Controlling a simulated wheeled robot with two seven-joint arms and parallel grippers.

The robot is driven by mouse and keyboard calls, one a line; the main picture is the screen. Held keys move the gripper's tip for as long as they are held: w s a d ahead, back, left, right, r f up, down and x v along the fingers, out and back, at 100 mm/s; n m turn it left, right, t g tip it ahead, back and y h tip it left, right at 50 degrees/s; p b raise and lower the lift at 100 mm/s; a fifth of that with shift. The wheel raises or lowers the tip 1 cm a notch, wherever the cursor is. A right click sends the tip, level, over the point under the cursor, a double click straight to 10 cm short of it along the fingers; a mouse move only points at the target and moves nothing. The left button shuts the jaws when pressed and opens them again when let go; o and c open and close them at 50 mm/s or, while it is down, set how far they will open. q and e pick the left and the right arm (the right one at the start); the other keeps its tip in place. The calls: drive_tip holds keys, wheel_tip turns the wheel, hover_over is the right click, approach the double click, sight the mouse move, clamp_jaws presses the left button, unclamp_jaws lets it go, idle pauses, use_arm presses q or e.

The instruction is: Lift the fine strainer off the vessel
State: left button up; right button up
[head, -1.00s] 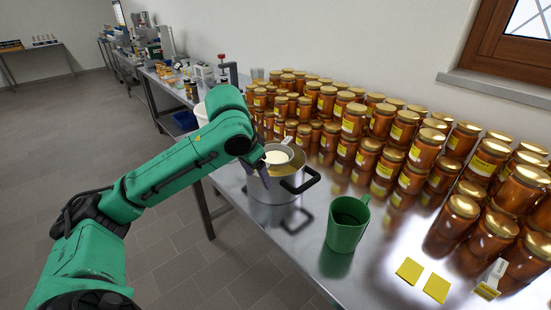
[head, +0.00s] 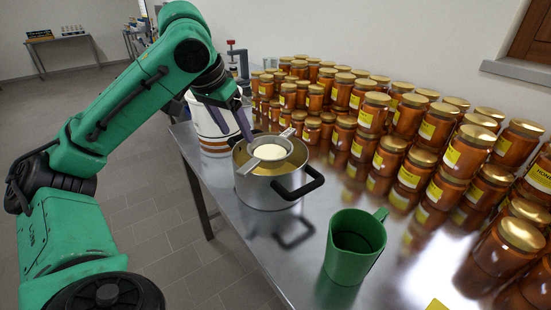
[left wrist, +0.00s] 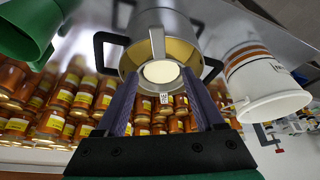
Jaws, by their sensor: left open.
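The fine strainer (head: 270,150) is a round, pale mesh bowl with a grey rim and short flat handles. It rests across the top of the vessel (head: 265,190), a steel pot with black side handles and yellowish contents. My left gripper (head: 237,134) is open, its purple fingers pointing down at the strainer's left, by the pot's far-left rim. The left wrist view shows the strainer (left wrist: 162,72) framed between the fingertips, on the pot (left wrist: 163,18); nothing is visibly held. A small white label shows at the strainer's edge. My right gripper is out of view.
A white bucket (head: 213,138) stands just behind and left of the pot. A green jug (head: 352,248) stands in front right. Rows of honey jars (head: 400,155) fill the back and right. The steel table (head: 240,225) is bare around the pot's front.

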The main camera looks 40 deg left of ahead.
sight(253, 162)
use_arm(q)
drive_tip(key=b+x, duration=0.1)
drive_tip(key=x, duration=1.3)
drive_tip(key=shift+w+f, duration=0.1)
drive_tip(key=shift+f, duration=0.1)
drive_tip(key=shift+d+r, duration=0.1)
clamp_jaws()
